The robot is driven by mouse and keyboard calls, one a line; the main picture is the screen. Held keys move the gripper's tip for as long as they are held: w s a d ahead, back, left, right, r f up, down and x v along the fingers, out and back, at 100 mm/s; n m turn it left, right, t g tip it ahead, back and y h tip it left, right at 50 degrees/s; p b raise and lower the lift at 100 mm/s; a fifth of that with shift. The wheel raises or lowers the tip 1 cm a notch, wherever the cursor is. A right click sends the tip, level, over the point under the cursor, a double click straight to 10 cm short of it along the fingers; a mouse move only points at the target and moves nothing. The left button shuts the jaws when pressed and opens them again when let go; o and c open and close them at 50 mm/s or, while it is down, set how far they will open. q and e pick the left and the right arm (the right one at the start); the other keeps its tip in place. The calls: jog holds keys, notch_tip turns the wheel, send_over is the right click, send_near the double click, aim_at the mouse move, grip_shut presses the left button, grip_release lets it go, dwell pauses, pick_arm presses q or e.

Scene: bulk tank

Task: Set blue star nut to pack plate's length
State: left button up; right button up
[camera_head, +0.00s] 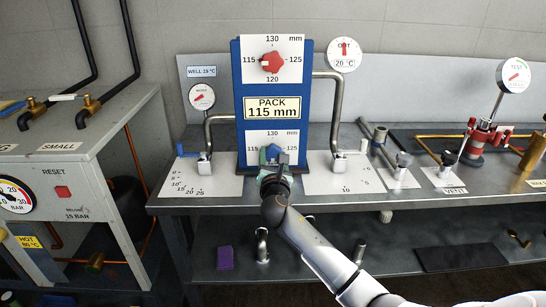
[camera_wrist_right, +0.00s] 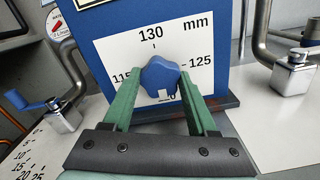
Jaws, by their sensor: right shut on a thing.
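The blue star nut (camera_wrist_right: 160,74) sits on a white dial card (camera_wrist_right: 205,42) low on the blue panel. In the right wrist view its white pointer mark is at its bottom, toward the partly hidden lower number. The card shows 130 at top, 125 at right and a partly covered 115 at left. My right gripper (camera_head: 273,162) has its green fingers on either side of the nut and is shut on it. The pack plate (camera_head: 272,108) above reads PACK 115 mm. My left gripper is not in view.
A red star nut (camera_head: 272,62) sits on the upper dial card. Bent steel pipes (camera_head: 222,118) flank the panel, with a blue-handled valve (camera_head: 186,152) at left. Gauges, a red fitting (camera_head: 474,148) and small valves stand to the right. A grey machine (camera_head: 60,170) stands at left.

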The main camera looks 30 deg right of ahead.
jog(key=c, duration=0.5)
